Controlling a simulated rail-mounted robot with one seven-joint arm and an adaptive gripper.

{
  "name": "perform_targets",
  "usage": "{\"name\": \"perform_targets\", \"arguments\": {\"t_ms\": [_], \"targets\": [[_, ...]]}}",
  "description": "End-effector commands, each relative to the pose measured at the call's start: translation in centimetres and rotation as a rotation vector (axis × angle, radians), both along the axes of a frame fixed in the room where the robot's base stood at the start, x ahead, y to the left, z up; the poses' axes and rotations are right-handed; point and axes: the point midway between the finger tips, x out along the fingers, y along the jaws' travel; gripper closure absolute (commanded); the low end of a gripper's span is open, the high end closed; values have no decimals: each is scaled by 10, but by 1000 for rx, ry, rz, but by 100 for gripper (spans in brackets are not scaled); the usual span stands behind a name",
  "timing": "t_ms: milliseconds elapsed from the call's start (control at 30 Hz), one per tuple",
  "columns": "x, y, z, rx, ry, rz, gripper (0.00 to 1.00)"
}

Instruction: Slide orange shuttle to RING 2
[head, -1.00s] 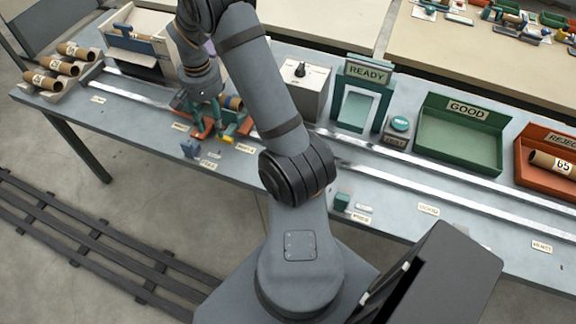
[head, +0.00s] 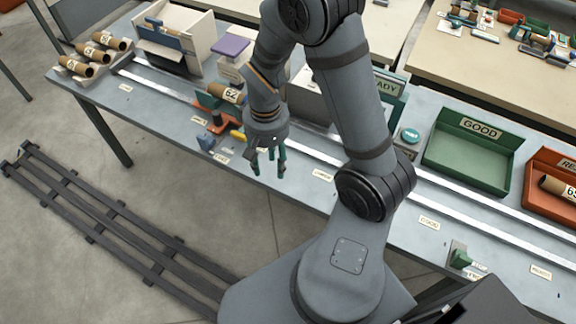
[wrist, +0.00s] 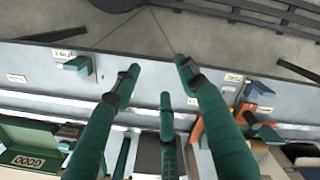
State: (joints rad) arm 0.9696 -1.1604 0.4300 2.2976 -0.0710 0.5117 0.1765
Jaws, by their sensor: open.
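The orange shuttle (head: 217,124) sits on the bench rail left of centre, carrying a cardboard tube (head: 228,92) marked 62. A yellow piece (head: 238,135) sticks out at its right side. In the wrist view part of the orange shuttle (wrist: 196,132) shows behind the right-hand finger. My gripper (head: 267,168) points down to the right of the shuttle, towards the bench's front edge. Its green fingers are apart with nothing between them, also in the wrist view (wrist: 157,75). I cannot read which small front-edge label says RING 2.
A blue block (head: 205,141) stands at the front edge near the shuttle, and a green block (head: 460,258) farther right. Behind the rail are the GOOD tray (head: 450,165) and the orange reject tray (head: 535,205). Several tubes lie in a rack (head: 80,72) at far left.

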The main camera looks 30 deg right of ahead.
Motion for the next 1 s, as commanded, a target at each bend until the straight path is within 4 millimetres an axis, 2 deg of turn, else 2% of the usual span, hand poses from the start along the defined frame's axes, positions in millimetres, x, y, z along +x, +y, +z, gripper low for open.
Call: {"name": "perform_targets", "arguments": {"t_ms": [233, 667, 867, 1000], "targets": [[-12, 6, 2, 0, -1, 40, 57], [-13, 6, 2, 0, -1, 42, 57], [-9, 5, 1, 0, -1, 31, 57], [2, 0, -1, 1, -2, -3, 57]]}}
